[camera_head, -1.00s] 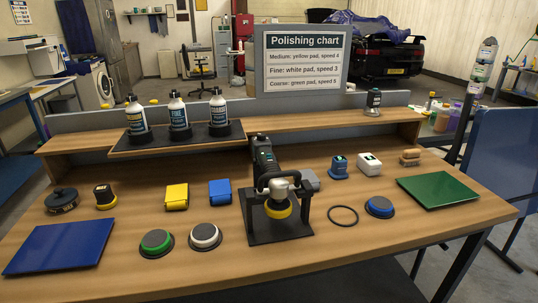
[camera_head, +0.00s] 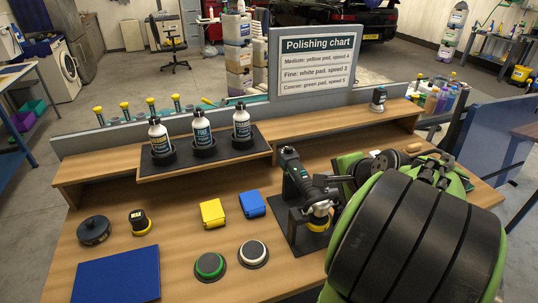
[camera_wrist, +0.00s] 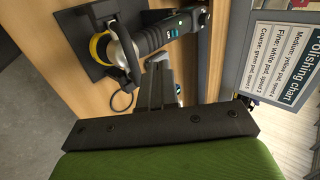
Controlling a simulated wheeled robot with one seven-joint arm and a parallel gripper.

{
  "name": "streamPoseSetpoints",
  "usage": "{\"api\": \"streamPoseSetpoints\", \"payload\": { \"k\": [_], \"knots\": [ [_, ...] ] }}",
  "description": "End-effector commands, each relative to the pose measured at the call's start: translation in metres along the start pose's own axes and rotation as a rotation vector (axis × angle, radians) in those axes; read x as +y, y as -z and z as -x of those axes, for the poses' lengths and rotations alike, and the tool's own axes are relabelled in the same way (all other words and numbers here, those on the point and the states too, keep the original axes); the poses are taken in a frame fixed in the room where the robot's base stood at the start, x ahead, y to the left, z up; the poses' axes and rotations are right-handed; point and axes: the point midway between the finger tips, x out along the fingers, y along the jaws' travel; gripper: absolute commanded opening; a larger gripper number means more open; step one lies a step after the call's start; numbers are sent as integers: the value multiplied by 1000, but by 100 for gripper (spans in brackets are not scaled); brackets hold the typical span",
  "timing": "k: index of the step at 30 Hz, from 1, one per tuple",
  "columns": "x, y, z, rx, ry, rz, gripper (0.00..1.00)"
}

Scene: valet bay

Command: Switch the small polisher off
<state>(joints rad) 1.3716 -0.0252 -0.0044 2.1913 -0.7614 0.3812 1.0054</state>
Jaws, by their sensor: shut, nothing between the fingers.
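The polisher (camera_head: 296,178) is black with a grey head and a yellow pad (camera_head: 319,224). It rests in a black stand (camera_head: 284,222) on the wooden bench, right of centre in the head view. In the wrist view the polisher body (camera_wrist: 160,35) runs across the top, with a small lit cyan mark on its side. My gripper (camera_wrist: 160,70) is shut and empty, its fingers pointing toward the polisher; I cannot tell whether they touch it. In the head view my green and black arm covers the bench right of the stand. The polisher's switch is too small to make out.
A polishing chart (camera_head: 316,62) stands behind the bench shelf. Three bottles stand on a black tray (camera_head: 160,174).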

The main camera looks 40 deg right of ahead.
Motion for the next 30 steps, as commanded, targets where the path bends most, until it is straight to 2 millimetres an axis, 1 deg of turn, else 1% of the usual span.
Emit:
{"api": "streamPoseSetpoints", "payload": {
  "k": [2,8,11,14,26,27,30],
  "knots": [
    [0,4,1,5,5,-16,0],
    [1,3,0,4,4,-12,0],
    [1,2,-4,2,3,-11,0],
    [3,2,-18,-1,1,-10,0],
    [3,2,-105,-1,2,-8,0],
    [-4,2,-110,-1,4,-6,0],
    [-16,2,-121,1,3,-7,0]
  ]
}}
